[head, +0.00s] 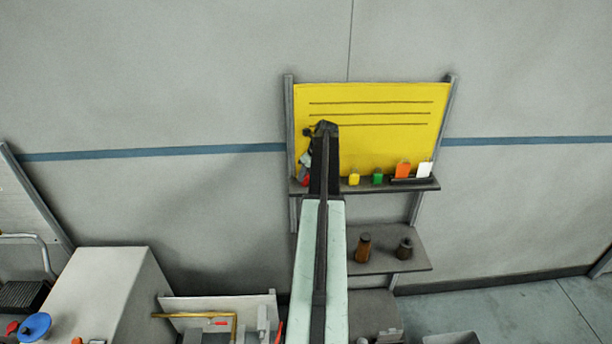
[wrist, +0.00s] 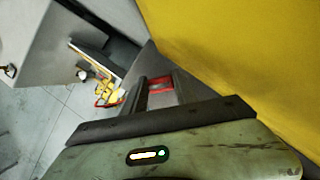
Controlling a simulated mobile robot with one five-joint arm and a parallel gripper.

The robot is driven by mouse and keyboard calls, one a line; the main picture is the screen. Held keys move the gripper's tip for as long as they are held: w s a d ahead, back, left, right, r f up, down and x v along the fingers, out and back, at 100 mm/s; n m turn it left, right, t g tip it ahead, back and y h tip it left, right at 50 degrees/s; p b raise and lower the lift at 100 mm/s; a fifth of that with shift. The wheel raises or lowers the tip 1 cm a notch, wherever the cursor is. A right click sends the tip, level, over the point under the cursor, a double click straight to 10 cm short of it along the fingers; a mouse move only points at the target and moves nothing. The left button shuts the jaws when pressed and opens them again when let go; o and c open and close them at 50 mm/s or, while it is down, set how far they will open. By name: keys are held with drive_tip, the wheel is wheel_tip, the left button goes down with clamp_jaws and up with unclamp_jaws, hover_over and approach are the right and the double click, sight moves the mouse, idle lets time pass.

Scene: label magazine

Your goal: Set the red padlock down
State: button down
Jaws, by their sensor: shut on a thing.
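The red padlock (head: 306,181) shows as a small red patch at the left end of the upper shelf (head: 365,187), partly hidden by my arm. In the wrist view the red padlock (wrist: 160,82) sits between the fingertips of my gripper (wrist: 160,88), which is shut on it. In the head view my gripper (head: 305,163) is in front of the lower left corner of the yellow board (head: 370,145). I cannot tell whether the padlock touches the shelf.
A yellow block (head: 354,179), a green block (head: 378,179), an orange tag (head: 403,169) and a white tag (head: 424,169) stand to the right on the shelf. A brown bottle (head: 363,248) and a dark weight (head: 404,248) stand on the lower shelf (head: 385,264).

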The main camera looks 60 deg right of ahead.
drive_tip(key=c, duration=1.3)
unclamp_jaws()
drive_tip(key=shift+f, duration=0.15)
drive_tip(key=shift+o, duration=0.2)
drive_tip(key=shift+s+r+p, duration=0.1)
drive_tip(key=shift+r+p, duration=0.5)
drive_tip(key=p+v, duration=1)
drive_tip(key=v, duration=0.1)
